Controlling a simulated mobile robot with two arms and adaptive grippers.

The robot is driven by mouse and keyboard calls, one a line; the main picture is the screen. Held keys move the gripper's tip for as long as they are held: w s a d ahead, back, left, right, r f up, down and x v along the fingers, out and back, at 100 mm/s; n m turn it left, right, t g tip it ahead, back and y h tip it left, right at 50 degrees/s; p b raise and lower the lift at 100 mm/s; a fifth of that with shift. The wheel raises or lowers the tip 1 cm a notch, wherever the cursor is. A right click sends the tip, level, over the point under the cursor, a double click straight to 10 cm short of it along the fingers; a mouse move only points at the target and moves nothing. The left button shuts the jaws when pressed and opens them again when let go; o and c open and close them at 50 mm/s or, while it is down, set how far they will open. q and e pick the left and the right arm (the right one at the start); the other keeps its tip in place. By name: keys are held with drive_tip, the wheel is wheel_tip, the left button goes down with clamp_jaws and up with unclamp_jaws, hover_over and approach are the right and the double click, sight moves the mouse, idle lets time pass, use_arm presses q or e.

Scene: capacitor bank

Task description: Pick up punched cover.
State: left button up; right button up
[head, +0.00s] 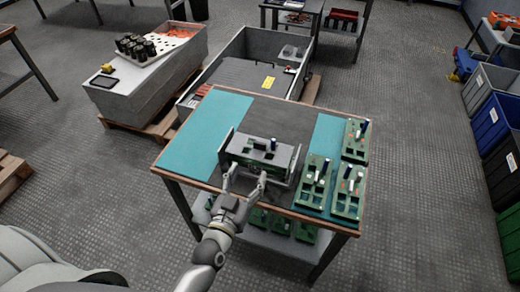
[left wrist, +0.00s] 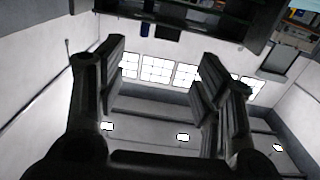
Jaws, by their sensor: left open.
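A grey plate with dark rectangular openings (head: 262,149), which looks like the punched cover, sits in a grey fixture (head: 228,146) with upright end plates on the table. A dark blue cylinder stands up at the plate, and part of a green board shows at its front. My left gripper (head: 246,178) is open and empty at the front edge of the fixture, with its fingers pointing toward it. Its two fingers (left wrist: 165,68) also show apart in the left wrist view, below a dark, unclear shape. My right gripper is not in view.
Several green boards with parts (head: 348,190) stand on the table's right side, with more on the shelf below. The teal mat (head: 205,130) at left is clear. Behind are a grey open crate (head: 240,45) and a bin with a white tray of black cylinders (head: 145,48).

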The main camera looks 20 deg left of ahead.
sight(259, 144)
use_arm(q)
drive_tip(key=w, duration=0.7)
drive_tip(key=w+p, duration=0.1)
drive_tip(key=w, duration=0.3)
drive_tip(key=shift+a, duration=0.25)
drive_tip(key=shift+s, duration=0.1)
drive_tip(key=shift+r, duration=0.1)
drive_tip(key=shift+c, duration=0.2)
drive_tip(key=c, duration=1.2)
